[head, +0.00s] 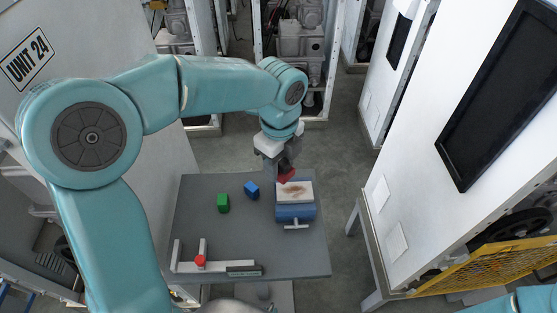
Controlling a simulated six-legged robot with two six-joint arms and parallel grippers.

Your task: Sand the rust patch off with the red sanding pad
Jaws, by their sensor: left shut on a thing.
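My left gripper (283,165) points down at the far right part of the grey table and is shut on the red sanding pad (287,175). The pad is at the upper edge of a pale plate (303,197); I cannot tell whether it touches the plate. A brown rust patch (293,189) shows on the plate, just below the pad. The plate is on a blue vise (295,213) with a grey handle at its near side. My right gripper is not in view; only a bit of my right arm shows at the lower right corner.
A green block (223,203) and a blue block (252,189) lie left of the vise on the grey table (245,235). A grey fixture (217,268) with a red piece (200,260) is at the near left. White cabinets flank the table.

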